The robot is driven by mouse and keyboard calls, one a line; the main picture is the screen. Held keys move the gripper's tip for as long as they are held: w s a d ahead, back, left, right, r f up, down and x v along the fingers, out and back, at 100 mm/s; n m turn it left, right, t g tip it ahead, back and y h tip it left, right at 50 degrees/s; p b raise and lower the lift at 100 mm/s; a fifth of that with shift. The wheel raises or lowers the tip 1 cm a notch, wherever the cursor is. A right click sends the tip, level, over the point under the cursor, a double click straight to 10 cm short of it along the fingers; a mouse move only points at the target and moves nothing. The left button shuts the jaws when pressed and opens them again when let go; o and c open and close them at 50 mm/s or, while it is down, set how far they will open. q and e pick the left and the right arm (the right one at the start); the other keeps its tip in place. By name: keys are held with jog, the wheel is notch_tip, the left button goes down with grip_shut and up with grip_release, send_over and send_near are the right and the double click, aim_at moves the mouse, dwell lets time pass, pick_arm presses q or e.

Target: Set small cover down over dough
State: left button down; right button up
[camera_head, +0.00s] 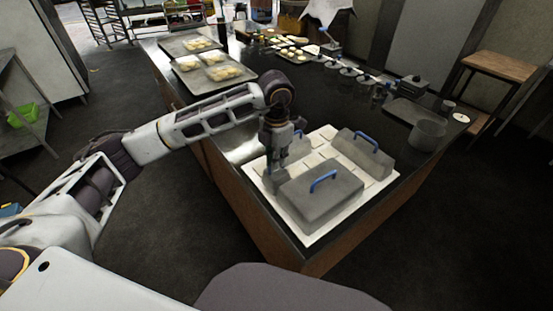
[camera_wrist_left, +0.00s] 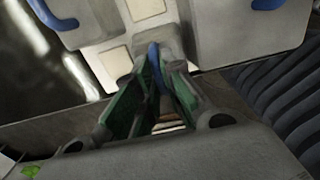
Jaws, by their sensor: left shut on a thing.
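My left gripper (camera_head: 278,168) is shut on the blue handle (camera_wrist_left: 154,62) of a small grey cover (camera_head: 271,184), which also shows in the left wrist view (camera_wrist_left: 172,40). The small cover is at the left edge of the white tiled slab (camera_head: 318,140), beside a large grey cover (camera_head: 318,200) with a blue handle. Whether it touches the slab I cannot tell. Another grey cover (camera_head: 362,156) with a blue handle stands at the slab's back right. No dough shows under the covers; it would be hidden. My right gripper is not in view.
The slab lies on a dark counter (camera_head: 300,95). Trays with pale dough pieces (camera_head: 215,66) stand at the counter's far left. A grey pot (camera_head: 428,134) and a dark tray (camera_head: 408,110) stand to the right. Bare tiles show between the covers.

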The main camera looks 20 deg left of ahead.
pick_arm(q)
jog(key=shift+f, duration=0.25)
dwell(0.3)
jog(key=c, duration=1.4)
grip_release()
jog(key=shift+c, duration=0.2)
jog(key=shift+r, duration=0.15)
notch_tip(320, 180, up, 12)
jog(key=shift+f, duration=0.2)
